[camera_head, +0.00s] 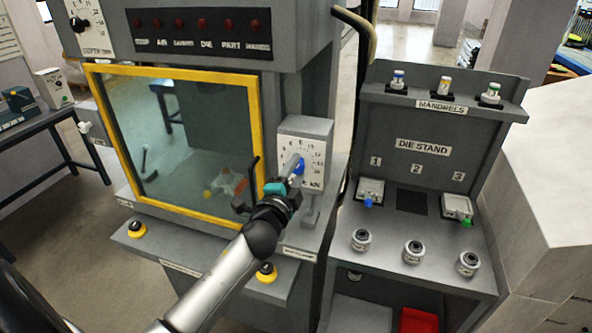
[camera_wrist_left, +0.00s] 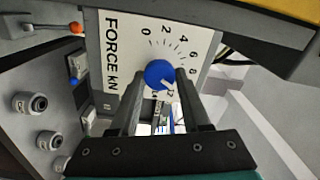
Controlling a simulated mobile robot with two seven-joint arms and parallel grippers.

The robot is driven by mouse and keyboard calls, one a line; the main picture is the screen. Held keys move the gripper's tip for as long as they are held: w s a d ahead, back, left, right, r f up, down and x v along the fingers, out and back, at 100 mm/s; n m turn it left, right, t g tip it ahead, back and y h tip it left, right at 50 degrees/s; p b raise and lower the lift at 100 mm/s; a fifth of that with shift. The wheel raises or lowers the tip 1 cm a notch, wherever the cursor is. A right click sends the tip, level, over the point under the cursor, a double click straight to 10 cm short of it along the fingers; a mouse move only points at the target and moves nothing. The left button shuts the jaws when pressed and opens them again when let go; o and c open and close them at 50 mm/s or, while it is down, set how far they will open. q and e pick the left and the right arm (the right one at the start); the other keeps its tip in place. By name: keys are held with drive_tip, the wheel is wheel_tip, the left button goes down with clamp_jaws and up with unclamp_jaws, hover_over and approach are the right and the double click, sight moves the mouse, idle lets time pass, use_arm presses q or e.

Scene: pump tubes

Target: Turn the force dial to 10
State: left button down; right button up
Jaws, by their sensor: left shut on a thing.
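The force dial (camera_head: 305,150) is a pale box with a printed scale on the front of the grey machine. Its round blue knob (camera_wrist_left: 160,74) sits in the middle of the scale, which reads FORCE kN in the left wrist view. My left gripper (camera_head: 289,178) is at the dial, with its two dark fingers on either side of the knob, shut on it. A short pale mark on the knob points to the lower right in the left wrist view, towards the higher numbers. The right finger hides part of the scale, so the exact reading is unclear. My right gripper is out of view.
A yellow-framed window (camera_head: 180,140) is left of the dial, with a dark handle (camera_head: 245,190) close to my gripper. The die stand (camera_head: 425,160) with mandrels and dies is to the right. Yellow-and-black buttons (camera_head: 266,272) sit on the ledge below.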

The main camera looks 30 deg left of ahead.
use_arm(q)
drive_tip(key=shift+c, duration=2)
unclamp_jaws()
drive_tip(key=b+v, duration=0.2)
drive_tip(key=v, duration=1.3)
drive_tip(key=shift+s+a+f, duration=0.1)
